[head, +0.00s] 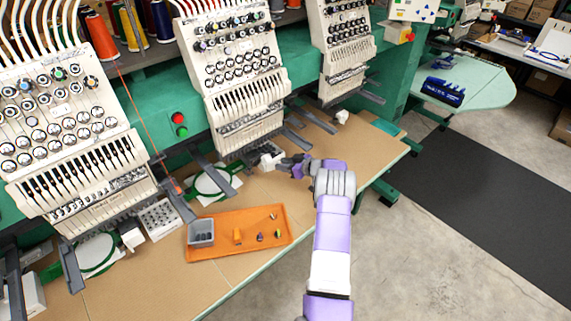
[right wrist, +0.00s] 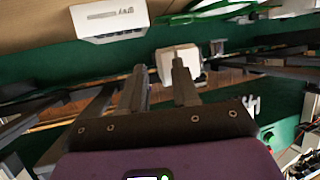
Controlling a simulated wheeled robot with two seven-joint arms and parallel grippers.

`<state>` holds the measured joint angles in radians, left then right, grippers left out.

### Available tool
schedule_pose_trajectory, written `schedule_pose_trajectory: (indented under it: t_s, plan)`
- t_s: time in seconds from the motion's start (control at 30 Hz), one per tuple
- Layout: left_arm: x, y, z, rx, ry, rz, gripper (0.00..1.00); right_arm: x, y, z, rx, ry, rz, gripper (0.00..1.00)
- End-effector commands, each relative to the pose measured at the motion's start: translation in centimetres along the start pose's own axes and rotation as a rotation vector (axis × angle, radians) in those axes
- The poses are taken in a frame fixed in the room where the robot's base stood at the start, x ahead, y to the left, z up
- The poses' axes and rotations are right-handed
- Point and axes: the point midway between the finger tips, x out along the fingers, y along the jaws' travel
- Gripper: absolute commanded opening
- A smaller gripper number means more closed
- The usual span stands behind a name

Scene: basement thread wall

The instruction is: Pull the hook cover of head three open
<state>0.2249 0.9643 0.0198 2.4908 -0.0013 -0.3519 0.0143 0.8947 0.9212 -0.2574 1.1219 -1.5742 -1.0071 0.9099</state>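Three embroidery heads show in the head view: a left one (head: 75,130), a middle one (head: 235,75) and a right one (head: 345,45); I cannot read their numbers. A small white block, seemingly a hook cover (head: 268,160), sits low under the middle head. My right gripper (head: 284,163) is just right of it. In the right wrist view a white block (right wrist: 190,58) lies beyond the fingertips, partly hidden by the right finger. My right gripper (right wrist: 160,72) is open, with a clear gap between its fingers. My left gripper is not in view.
Similar white blocks sit under the left head (head: 132,238) and right head (head: 342,116). An orange tray (head: 215,250) with a grey bin (head: 201,233) and small parts lies on the table front. Dark arms jut out around the gripper. A white box (right wrist: 110,20) shows at the wrist view's top.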

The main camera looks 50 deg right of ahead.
Motion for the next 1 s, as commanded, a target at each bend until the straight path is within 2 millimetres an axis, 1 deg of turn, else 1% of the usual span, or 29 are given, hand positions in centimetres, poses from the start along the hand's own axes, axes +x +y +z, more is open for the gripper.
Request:
schedule_pose_trajectory:
  t_s: [0.03,0.2,0.3,0.4,0.53,0.77,0.8,0.87,0.9,0.97,1.0]
  plan:
    - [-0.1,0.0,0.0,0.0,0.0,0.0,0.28,-0.3,-0.3,-1.0,-0.002,0.019,-0.008,0.32]
    - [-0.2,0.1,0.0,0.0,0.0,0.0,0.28,-3.9,0.3,-0.5,0.0,0.012,0.007,0.32]
    - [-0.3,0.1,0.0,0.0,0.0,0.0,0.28,-5.7,0.5,-0.3,0.0,0.01,0.012,0.32]
    - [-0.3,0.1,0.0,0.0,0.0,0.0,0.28,-6.9,0.5,-0.2,-0.001,0.008,0.013,0.32]
    - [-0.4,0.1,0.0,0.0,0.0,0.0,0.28,-7.7,0.5,-0.1,0.0,0.006,0.014,0.32]
    - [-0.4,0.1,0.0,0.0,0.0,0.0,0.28,-7.7,0.5,0.0,-0.001,0.004,0.013,0.32]
    - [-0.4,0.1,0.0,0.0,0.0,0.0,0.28,-7.7,0.5,0.0,-0.001,0.004,0.013,0.3]
    - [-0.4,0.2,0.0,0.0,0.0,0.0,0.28,-7.8,0.5,-0.1,-0.001,0.004,0.013,0.21]
    - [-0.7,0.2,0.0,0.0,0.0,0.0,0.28,-7.8,0.5,-0.3,-0.001,0.004,0.013,0.15]
    - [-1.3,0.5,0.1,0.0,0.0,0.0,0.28,-8.1,0.5,-0.9,-0.001,0.004,0.013,0.06]
    - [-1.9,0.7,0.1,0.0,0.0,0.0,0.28,-8.4,0.5,-1.5,-0.001,0.004,0.013,0.0]
